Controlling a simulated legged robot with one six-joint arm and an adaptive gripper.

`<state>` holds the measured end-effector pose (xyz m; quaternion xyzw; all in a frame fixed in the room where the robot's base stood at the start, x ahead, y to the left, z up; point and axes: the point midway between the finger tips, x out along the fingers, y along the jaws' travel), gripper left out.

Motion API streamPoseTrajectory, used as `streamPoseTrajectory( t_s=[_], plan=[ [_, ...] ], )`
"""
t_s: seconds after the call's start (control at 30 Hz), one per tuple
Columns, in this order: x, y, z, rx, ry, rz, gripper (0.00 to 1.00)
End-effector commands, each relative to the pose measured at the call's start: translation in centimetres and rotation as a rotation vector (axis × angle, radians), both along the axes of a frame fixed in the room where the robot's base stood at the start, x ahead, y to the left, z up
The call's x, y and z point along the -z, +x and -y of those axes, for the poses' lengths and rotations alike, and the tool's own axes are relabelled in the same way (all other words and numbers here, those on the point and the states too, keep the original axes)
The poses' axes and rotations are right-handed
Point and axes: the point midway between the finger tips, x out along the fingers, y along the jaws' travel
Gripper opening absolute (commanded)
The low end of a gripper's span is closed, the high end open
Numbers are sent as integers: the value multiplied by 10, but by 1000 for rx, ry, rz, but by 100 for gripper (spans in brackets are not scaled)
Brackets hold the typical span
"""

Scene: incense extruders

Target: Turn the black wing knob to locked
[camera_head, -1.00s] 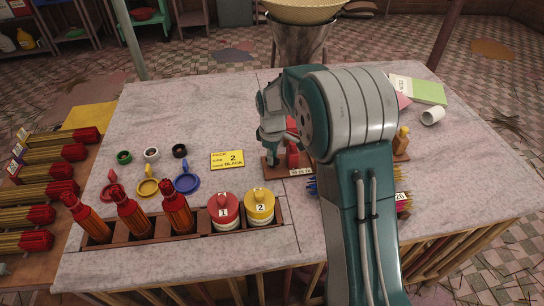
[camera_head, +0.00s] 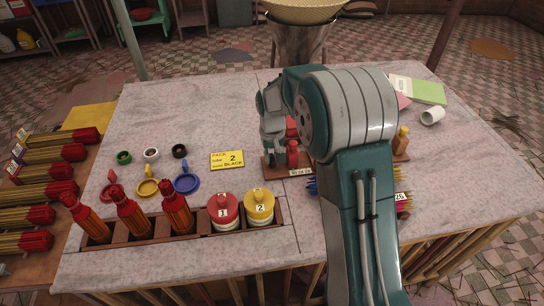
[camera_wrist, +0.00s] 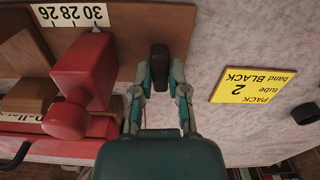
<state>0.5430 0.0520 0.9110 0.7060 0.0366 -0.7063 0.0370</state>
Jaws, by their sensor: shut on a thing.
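The black wing knob (camera_wrist: 159,62) stands at the end of a brown wooden base (camera_wrist: 120,40) in the wrist view. Its long side runs up and down in that picture. My gripper (camera_wrist: 160,78) has one fingertip on each side of the knob and is shut on it. A red block (camera_wrist: 85,70) with a rounded red end sits on the same base, left of my gripper. In the head view my gripper (camera_head: 272,155) is down at the left end of the base, and the knob is hidden there. No locked mark is readable.
A white number strip (camera_wrist: 70,15) lies along the base edge. A yellow card (camera_head: 227,160) lies left of the base. My arm hides part of the table on the right.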

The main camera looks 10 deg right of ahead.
Motion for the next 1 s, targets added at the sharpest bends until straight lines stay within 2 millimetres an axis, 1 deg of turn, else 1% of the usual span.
streamPoseTrajectory(
  t_s=[0.3,0.8,0.83,0.9,1.0],
  plan=[
    [1,0,-1,104,1,2,0],
    [1,0,-1,121,1,1,0],
    [1,0,-1,121,1,1,29],
    [1,0,-1,120,1,0,54],
    [1,0,-1,120,1,0,54]
  ],
)
